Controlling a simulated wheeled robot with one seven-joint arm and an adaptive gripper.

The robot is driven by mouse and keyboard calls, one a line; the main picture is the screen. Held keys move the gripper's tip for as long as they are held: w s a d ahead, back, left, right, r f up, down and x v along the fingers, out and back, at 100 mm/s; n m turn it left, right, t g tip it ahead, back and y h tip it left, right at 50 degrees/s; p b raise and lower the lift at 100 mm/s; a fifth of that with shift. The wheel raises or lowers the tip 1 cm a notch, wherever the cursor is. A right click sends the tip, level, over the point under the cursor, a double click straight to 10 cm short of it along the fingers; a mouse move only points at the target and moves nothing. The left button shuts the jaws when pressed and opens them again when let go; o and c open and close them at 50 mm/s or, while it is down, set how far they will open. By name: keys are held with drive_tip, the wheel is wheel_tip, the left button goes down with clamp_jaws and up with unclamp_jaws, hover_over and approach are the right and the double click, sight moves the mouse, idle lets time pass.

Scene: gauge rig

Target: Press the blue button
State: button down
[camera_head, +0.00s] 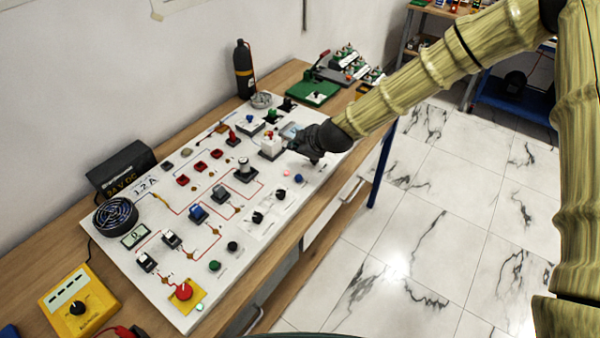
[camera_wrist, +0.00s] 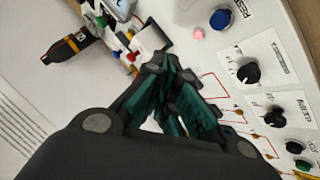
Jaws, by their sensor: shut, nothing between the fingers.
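The blue button (camera_head: 298,178) is a small round cap near the right edge of the white panel (camera_head: 246,240), in front of my gripper. In the wrist view the blue button (camera_wrist: 221,18) shows at the top, beside a printed label of which "RES" can be read. My gripper (camera_head: 314,158) is over the far part of the panel, behind the button in the head view. In the wrist view its dark green fingers (camera_wrist: 172,80) are closed together and empty. The fingertips look apart from the button.
A pink lit lamp (camera_head: 286,172) sits close to the button. Black knobs (camera_head: 258,217) line the panel nearer the camera. A red mushroom button (camera_head: 183,291) is at the near end. A black bottle (camera_head: 244,70) stands by the wall.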

drive_tip(key=s, duration=0.2)
drive_tip(key=b, duration=0.2)
hover_over(296, 177)
drive_tip(key=f, duration=0.4)
drive_tip(key=shift+w, duration=0.2)
drive_tip(key=shift+s+f+b, duration=0.55)
drive_tip(key=shift+f, duration=0.4)
drive_tip(key=f+b, duration=0.2)
drive_tip(key=shift+w+f, duration=0.35)
drive_tip(key=shift+f, duration=0.05)
drive_tip(key=shift+s+r, duration=0.1)
drive_tip(key=shift+s, duration=0.15)
drive_tip(key=shift+w, duration=0.1)
